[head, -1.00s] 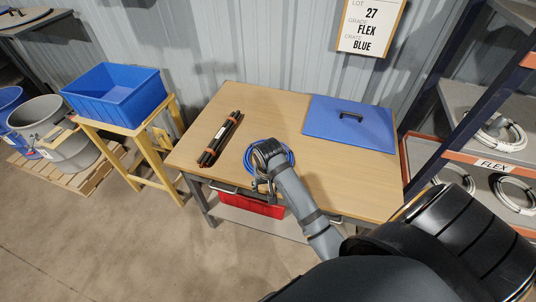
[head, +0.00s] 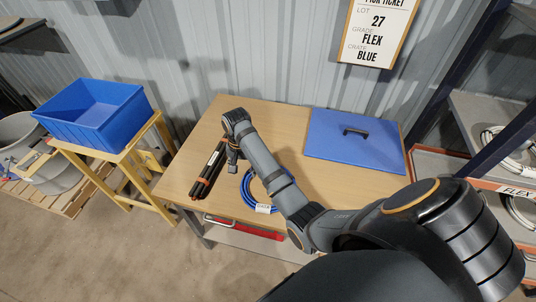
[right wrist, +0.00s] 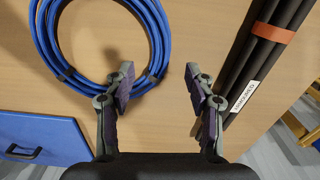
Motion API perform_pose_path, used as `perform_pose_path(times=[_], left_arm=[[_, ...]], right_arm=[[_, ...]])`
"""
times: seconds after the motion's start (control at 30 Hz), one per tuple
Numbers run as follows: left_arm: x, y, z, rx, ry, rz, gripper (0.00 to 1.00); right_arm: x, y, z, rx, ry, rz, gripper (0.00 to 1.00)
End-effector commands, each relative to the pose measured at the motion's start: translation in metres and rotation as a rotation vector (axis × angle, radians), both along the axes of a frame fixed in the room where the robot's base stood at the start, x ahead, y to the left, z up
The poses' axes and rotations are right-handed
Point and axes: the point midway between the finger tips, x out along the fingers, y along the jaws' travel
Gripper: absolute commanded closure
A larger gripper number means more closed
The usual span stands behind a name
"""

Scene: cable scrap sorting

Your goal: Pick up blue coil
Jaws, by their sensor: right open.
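The blue coil (head: 245,190) lies flat on the wooden table, partly hidden behind my right arm in the head view. In the right wrist view the coil (right wrist: 158,42) is a ring of several strands at upper left. My right gripper (head: 233,160) is open and empty, pointing down between the coil and a bundle of black cables (head: 208,172). In the right wrist view the gripper (right wrist: 160,78) has one fingertip overlapping the coil's edge; I cannot tell whether they touch. My left gripper is not in view.
A blue lid with a black handle (head: 340,142) lies on the table's right side. A blue crate (head: 95,115) stands on a yellow stand to the left. Shelves with white coils (head: 495,137) stand at right.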

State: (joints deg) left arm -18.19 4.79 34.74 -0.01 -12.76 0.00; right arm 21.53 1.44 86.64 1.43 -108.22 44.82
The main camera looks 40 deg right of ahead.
Motion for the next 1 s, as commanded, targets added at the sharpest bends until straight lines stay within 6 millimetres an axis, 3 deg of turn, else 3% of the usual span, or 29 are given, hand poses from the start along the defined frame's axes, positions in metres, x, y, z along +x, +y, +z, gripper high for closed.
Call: perform_pose_path(times=[0.17,0.3,0.5,0.73,1.0], left_arm=[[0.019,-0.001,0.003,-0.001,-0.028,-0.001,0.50],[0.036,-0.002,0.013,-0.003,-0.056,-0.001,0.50],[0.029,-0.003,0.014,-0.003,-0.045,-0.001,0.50],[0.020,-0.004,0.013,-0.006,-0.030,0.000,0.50],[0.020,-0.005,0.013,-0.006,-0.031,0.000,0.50]], right_arm=[[0.000,0.000,-0.006,0.000,0.000,0.001,0.45],[-0.002,0.004,-0.024,0.001,0.004,0.001,0.45],[-0.002,0.005,-0.053,0.000,0.001,0.001,0.45],[-0.001,0.005,-0.057,0.000,-0.001,0.001,0.45],[-0.001,0.005,-0.056,-0.001,-0.001,0.001,0.79]])
